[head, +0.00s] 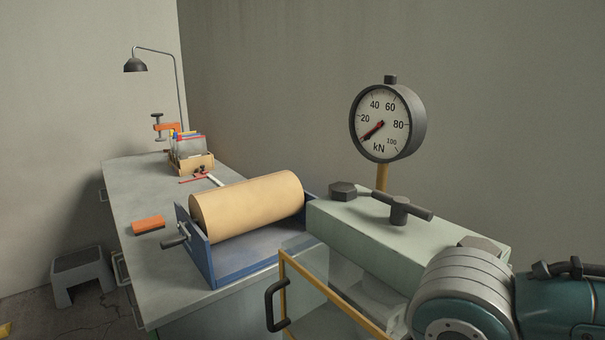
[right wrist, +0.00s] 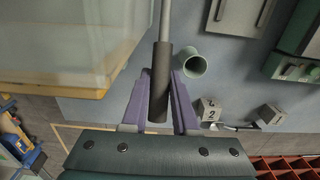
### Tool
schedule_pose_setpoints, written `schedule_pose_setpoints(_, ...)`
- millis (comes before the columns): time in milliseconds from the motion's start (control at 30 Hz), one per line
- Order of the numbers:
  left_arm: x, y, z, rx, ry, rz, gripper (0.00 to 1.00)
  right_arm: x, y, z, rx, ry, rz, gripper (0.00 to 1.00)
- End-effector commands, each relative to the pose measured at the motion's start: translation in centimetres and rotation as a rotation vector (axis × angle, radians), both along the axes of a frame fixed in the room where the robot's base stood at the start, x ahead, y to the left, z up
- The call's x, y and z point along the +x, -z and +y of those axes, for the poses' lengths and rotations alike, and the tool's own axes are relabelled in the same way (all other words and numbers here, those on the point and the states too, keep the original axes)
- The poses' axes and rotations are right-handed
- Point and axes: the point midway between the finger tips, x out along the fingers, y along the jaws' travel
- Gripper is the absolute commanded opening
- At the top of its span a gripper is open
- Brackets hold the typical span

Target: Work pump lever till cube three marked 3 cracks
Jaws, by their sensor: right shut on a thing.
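In the right wrist view my right gripper (right wrist: 160,100) has its purple fingers closed around the black grip of the pump lever (right wrist: 160,80), whose grey rod runs up out of the picture. In the head view the pale green press head (head: 400,235) stands at the right, with the round kN gauge (head: 382,124) above it. The red needle points to the lower left, below 20. A clear guard in a yellow frame (head: 325,287) is in front of the press. I see no cube marked 3; the inside of the press is mostly hidden. My left gripper is out of view.
In the right wrist view a cube marked 2 (right wrist: 209,111) and another cube (right wrist: 268,116) sit near a grey-green cup (right wrist: 192,66). A red divided crate (right wrist: 290,165) is at lower right. In the head view a blue stand with a tan roll (head: 250,204) is left of the press.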

Motion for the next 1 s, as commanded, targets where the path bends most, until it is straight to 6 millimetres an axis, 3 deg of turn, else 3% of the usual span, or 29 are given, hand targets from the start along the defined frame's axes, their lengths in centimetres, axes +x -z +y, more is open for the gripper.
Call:
schedule_pose_setpoints(533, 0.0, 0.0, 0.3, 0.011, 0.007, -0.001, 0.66, 0.0, 0.1, 0.0, -0.001, 0.000, 0.001, 0.00)
schedule_pose_setpoints(1000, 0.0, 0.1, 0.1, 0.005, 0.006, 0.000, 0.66, -1.2, 4.5, 1.4, 0.001, 0.000, 0.004, 0.00)
